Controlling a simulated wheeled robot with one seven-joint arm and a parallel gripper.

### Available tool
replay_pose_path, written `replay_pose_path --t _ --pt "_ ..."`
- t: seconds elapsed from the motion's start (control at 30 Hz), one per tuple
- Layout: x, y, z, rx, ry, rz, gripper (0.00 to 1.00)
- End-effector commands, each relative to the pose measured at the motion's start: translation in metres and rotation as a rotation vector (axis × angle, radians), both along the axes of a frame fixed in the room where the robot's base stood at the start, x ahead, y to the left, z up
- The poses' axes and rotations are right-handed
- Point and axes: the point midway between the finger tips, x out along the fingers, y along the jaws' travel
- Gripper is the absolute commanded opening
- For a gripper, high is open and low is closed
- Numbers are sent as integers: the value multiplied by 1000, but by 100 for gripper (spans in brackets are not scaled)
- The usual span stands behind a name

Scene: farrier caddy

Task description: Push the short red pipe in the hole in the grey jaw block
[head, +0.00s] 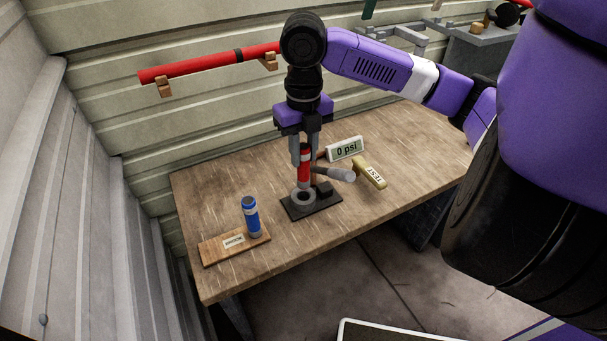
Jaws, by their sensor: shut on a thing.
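The short red pipe (304,169) is upright in my gripper (305,161), with a finger on each side of it. Its upper part is dark with a light band. The grey jaw block (303,196) is a ring-shaped grey piece on a dark base plate (312,209) on the wooden bench. The pipe's lower end is just above or at the ring's back edge. I cannot tell whether it is in the hole, as the view is small and from one side.
A grey handle (334,174) sticks out right of the block. A "0 psi" display (345,149) and a yellow TEST piece (370,172) lie behind and right. A blue cylinder (250,217) stands on a wooden board (222,250) at left. A long red pipe (205,64) hangs on the wall.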

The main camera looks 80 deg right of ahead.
Motion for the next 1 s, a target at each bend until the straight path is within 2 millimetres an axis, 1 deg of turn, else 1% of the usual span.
replay_pose_path --t 0.27,1.0 --pt "0 0 -1 0 0 0 0" --pt "0 0 -28 -1 0 0 0"
